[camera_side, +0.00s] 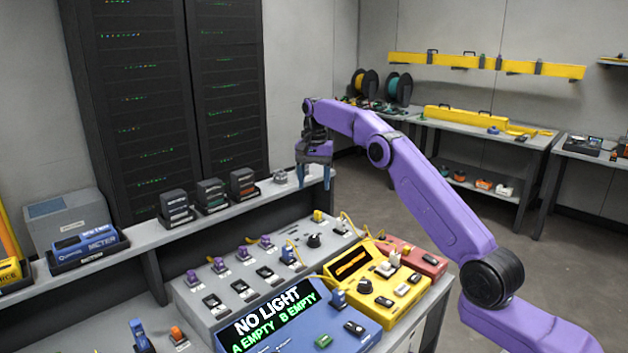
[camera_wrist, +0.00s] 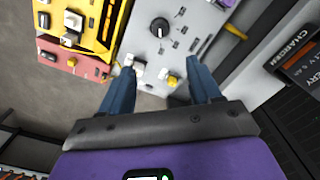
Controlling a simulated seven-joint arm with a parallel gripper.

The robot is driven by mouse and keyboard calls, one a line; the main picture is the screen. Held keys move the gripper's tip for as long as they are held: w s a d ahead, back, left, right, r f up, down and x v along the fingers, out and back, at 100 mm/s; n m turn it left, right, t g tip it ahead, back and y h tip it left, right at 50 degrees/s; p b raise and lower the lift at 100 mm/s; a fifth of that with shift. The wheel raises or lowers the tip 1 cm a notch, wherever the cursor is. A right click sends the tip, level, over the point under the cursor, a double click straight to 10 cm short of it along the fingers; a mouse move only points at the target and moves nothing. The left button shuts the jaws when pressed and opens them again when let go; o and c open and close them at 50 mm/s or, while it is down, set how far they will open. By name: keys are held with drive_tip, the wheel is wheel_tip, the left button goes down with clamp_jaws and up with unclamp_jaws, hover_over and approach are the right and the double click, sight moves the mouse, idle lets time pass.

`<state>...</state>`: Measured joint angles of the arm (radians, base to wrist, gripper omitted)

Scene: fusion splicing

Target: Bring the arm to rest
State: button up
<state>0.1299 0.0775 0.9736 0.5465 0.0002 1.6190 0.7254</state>
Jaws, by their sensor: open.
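My purple arm reaches in from the right in the side view. My gripper (camera_side: 314,178) hangs pointing down in front of the server racks, above the far right end of the bench. In the wrist view my gripper (camera_wrist: 157,85) shows two blue fingers spread apart, with nothing held between them. The grey panel (camera_wrist: 150,15) with a black knob (camera_wrist: 159,27) and a yellow-topped connector (camera_wrist: 173,80) lies below the fingers, apart from them as far as I can tell.
A blue box (camera_side: 300,325) reads "NO LIGHT, A EMPTY, B EMPTY". A yellow box (camera_side: 385,312) and a red box (camera_side: 425,262) stand beside it. Chargers with batteries (camera_side: 243,185) and a blue meter (camera_side: 88,245) line the raised shelf. Open floor lies beyond.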

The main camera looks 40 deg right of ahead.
drive_tip(key=s+a+r+n, duration=0.1)
drive_tip(key=s+a+n, duration=0.15)
drive_tip(key=a, duration=0.45)
drive_tip(key=s+a+r+n, duration=0.2)
drive_tip(key=a+n, duration=0.1)
drive_tip(key=a, duration=0.3)
drive_tip(key=s+a+n, duration=0.6)
drive_tip(key=s+a, duration=0.4)
drive_tip(key=s, duration=0.3)
drive_tip(key=s+d+f+n, duration=0.1)
drive_tip(key=s+n, duration=0.3)
drive_tip(key=s, duration=0.6)
drive_tip(key=s+d+f+n, duration=0.2)
drive_tip(key=s+f+n, duration=0.1)
drive_tip(key=s, duration=0.7)
drive_tip(key=s+d+f+n, duration=0.2)
drive_tip(key=s+n, duration=0.2)
drive_tip(key=s, duration=0.6)
drive_tip(key=shift+s+f+n, duration=0.15)
drive_tip(key=shift+s+n, duration=0.2)
drive_tip(key=shift+w, duration=0.15)
